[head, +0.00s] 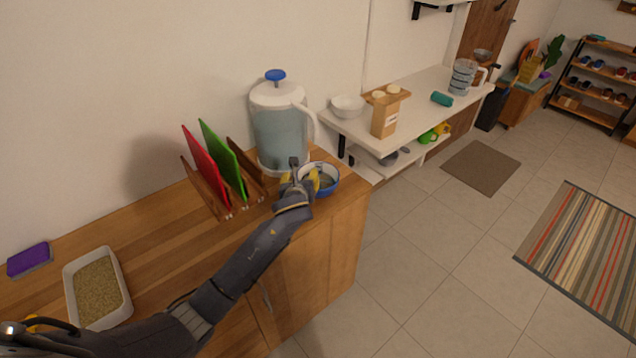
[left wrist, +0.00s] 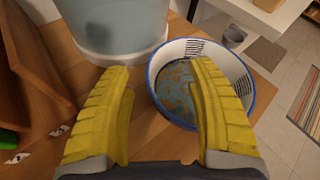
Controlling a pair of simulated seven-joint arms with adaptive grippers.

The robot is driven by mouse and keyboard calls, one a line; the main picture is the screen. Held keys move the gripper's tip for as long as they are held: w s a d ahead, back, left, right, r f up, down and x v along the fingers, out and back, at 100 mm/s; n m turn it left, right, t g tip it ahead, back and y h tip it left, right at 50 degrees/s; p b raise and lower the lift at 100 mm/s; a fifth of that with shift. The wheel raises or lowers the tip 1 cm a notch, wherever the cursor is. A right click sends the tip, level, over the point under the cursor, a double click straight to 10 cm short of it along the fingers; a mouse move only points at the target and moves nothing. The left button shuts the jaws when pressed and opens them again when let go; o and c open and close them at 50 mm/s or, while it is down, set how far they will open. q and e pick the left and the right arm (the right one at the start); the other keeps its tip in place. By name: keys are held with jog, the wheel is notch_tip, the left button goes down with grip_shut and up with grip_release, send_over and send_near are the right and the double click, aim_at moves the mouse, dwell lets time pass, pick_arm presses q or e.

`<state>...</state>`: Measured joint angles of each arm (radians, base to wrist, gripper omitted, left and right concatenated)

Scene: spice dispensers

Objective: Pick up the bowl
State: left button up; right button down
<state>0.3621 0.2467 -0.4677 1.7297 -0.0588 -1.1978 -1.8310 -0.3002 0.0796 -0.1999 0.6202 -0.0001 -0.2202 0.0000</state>
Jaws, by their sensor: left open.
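The bowl (head: 329,187) is white outside with a blue rim and a patterned blue-brown inside. It stands upright near the right end of the wooden counter, and also shows in the left wrist view (left wrist: 174,93). My left gripper (head: 300,179) is at the bowl's left side with its yellow fingers apart. In the left wrist view, the left gripper (left wrist: 160,72) has its right finger over the bowl's inside and its left finger outside, over the counter. The right finger hides part of the bowl. Whether it touches the bowl I cannot tell.
A large lidded pitcher (head: 279,128) stands right behind the bowl. A wooden rack (head: 255,184) with red and green boards is to the left. A grain-filled tray (head: 122,294) and purple sponge (head: 29,260) lie farther left. The counter edge is close to the bowl's right.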

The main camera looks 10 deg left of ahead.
aim_at(303, 171)
pick_arm(q)
jog(key=shift+x, duration=2.55)
jog(key=shift+r, duration=0.15)
grip_shut()
